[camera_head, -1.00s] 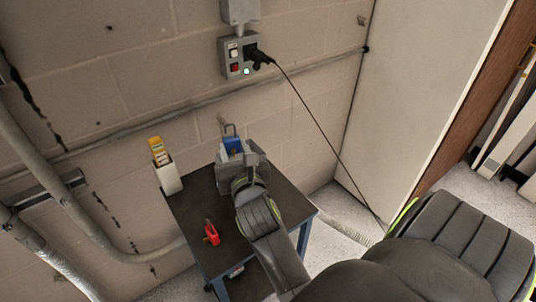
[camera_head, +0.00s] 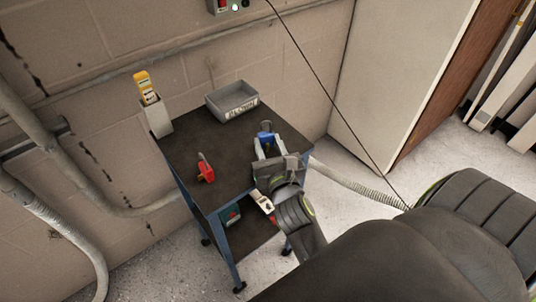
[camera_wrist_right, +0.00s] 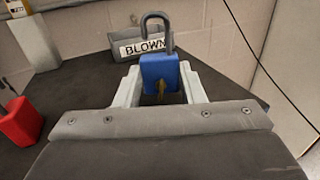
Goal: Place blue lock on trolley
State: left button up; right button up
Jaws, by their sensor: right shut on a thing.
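A blue lock (camera_head: 265,130) with a dark shackle is held in my right gripper (camera_head: 269,145), over the right part of the trolley top (camera_head: 215,150). In the right wrist view the blue lock (camera_wrist_right: 160,72) sits upright between the two pale fingers, shackle up, with a brass-coloured part low on its front. The right gripper (camera_wrist_right: 160,88) is shut on it. I cannot tell whether the lock touches the trolley top. My left gripper is not in view.
A red lock (camera_head: 206,172) lies on the trolley's left part. A grey bin (camera_head: 232,101) labelled "BLOWN" stands at the back. A pale holder with a yellow device (camera_head: 146,88) stands at the back left corner. A black cable (camera_head: 320,80) hangs at the right.

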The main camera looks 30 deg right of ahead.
notch_tip(320, 180, down, 2)
jog(key=shift+b, duration=0.35)
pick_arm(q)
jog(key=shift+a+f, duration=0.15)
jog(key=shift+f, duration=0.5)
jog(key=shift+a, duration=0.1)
pick_arm(e)
jog(key=shift+f, duration=0.2)
jog(key=o, duration=1.1)
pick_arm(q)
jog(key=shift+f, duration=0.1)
pick_arm(e)
jog(key=shift+r, duration=0.2)
